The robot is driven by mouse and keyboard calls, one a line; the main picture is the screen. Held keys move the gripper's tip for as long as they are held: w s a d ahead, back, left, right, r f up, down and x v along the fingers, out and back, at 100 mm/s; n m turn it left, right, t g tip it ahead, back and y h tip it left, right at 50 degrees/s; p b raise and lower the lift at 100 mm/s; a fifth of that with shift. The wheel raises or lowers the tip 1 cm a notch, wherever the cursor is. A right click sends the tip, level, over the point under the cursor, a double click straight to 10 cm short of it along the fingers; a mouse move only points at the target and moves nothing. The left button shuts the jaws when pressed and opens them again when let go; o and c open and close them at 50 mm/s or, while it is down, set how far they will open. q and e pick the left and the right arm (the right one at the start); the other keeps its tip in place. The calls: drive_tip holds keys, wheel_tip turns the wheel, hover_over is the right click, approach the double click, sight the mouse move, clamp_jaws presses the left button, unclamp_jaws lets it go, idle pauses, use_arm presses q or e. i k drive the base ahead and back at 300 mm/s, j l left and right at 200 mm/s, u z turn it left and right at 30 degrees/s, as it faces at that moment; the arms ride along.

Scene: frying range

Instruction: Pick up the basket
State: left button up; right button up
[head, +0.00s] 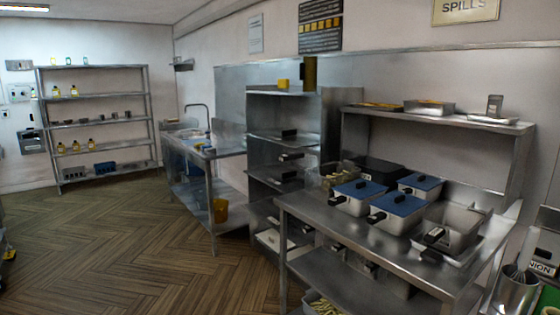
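I cannot tell for sure which thing is the basket. An open grey metal container (454,222) with a black handle stands at the right end of the steel worktable (330,217). Several pale containers with blue lids (398,204) and black handles stand left of it. A see-through container (328,178) with yellowish contents stands at the table's back left. Things with black handles (288,157) also lie on the shelves of the steel rack behind. Neither of my grippers is in view, and nothing in view is held.
A raised shelf (460,119) with trays stands behind the worktable. A metal pot (515,290) with a whisk is at the lower right. A sink table (215,150) and a wall shelf unit (97,125) stand farther back. The wooden floor (125,240) at left is clear.

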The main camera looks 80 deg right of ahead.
sight(320, 180)
drive_tip(key=z, duration=3)
drive_tip(key=i+z, duration=0.1)
drive_tip(key=z, duration=0.5)
